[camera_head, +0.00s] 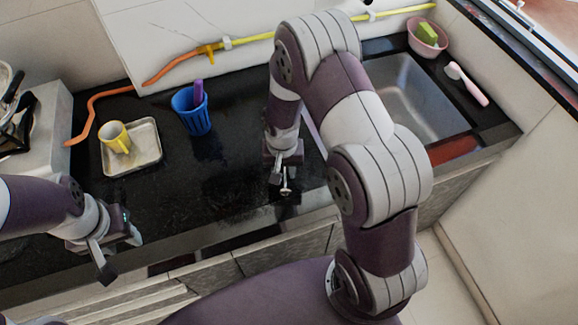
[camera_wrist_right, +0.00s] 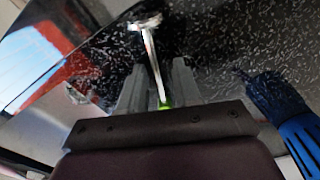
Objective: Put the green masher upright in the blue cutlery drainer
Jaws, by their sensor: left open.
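The green masher (camera_wrist_right: 151,50) is in my right gripper (camera_wrist_right: 158,80); its metal shaft and head extend beyond the fingers, and a little green handle shows between them. In the head view, my right gripper (camera_head: 284,166) is over the front part of the counter, with the masher's metal end (camera_head: 286,186) pointing down. Most of the handle is hidden. The blue cutlery drainer (camera_head: 192,119) stands upright to the left of the right gripper, with a purple utensil (camera_head: 198,92) in it; the drainer also shows in the right wrist view (camera_wrist_right: 282,108). My left gripper (camera_head: 120,254) is open and empty at the counter's front left.
A metal tray (camera_head: 148,163) with a yellow mug (camera_head: 115,136) lies left of the drainer. An orange and yellow hose (camera_head: 172,66) runs along the back. The sink (camera_head: 412,92), a pink bowl (camera_head: 421,47) and a brush (camera_head: 466,84) are at right. The counter before the drainer is clear.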

